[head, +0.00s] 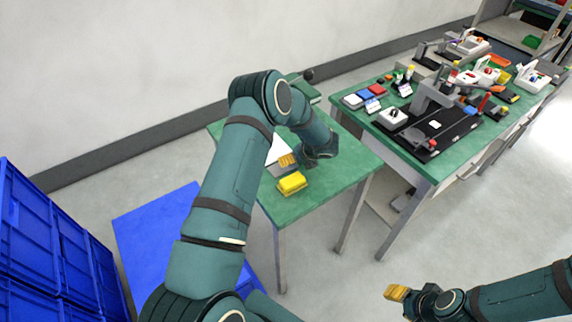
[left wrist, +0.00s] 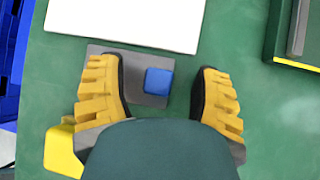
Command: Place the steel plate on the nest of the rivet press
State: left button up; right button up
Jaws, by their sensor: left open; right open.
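A flat grey plate (left wrist: 135,92), which looks like the steel plate, lies on the green table with a blue block (left wrist: 158,81) on it. My left gripper (left wrist: 160,95) is open over it, one finger to each side, with the block between them nearer the right finger. Contact cannot be told. In the head view my left gripper (head: 288,160) is low over the small table, partly hidden by my arm. My right gripper (head: 396,293) is open and empty over the floor at the lower right. I cannot make out the press nest for certain.
A white sheet (left wrist: 120,20) lies just beyond the plate. A yellow block (head: 292,183) sits near the small table's front edge. A green device (left wrist: 298,38) stands to the right. A second green table (head: 400,158) at the right holds fixtures and parts. Blue crates (head: 45,240) stand left.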

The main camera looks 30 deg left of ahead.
pick_arm(q)
jog(key=shift+a+f, duration=0.15)
jog(key=shift+f, duration=0.05)
grip_shut()
dwell(0.3)
